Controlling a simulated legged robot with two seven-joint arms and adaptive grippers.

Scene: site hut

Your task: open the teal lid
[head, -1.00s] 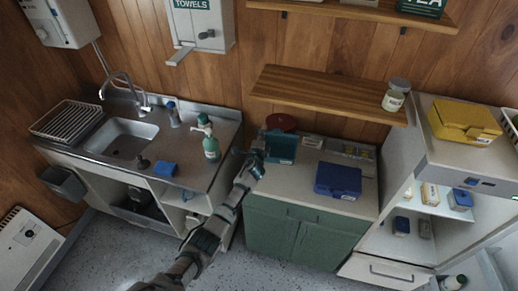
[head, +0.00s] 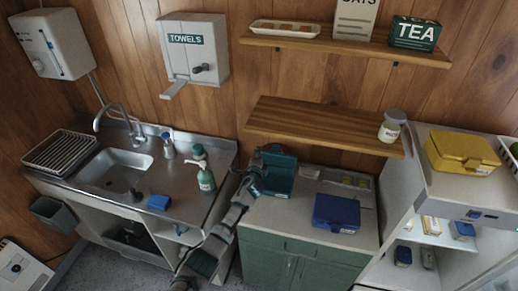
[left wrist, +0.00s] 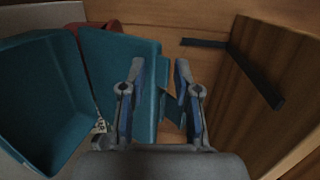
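The teal box (head: 275,186) stands on the counter behind the green cabinet front. Its teal lid (head: 283,160) stands raised at the back, and the box looks open. In the left wrist view the hollow box (left wrist: 40,105) is at the left and the lid (left wrist: 112,62) rises beside it. My left gripper (head: 258,160) is at the left side of the lid. In the left wrist view its two fingers (left wrist: 160,90) are apart, with the lid's edge behind and between them; I see no firm grip. My right gripper is not in view.
A blue case (head: 337,211) lies right of the teal box. A wooden shelf (head: 325,125) hangs above, holding a jar (head: 391,127). A green bottle (head: 204,177) stands on the sink counter at the left. A red object (left wrist: 92,28) is behind the lid.

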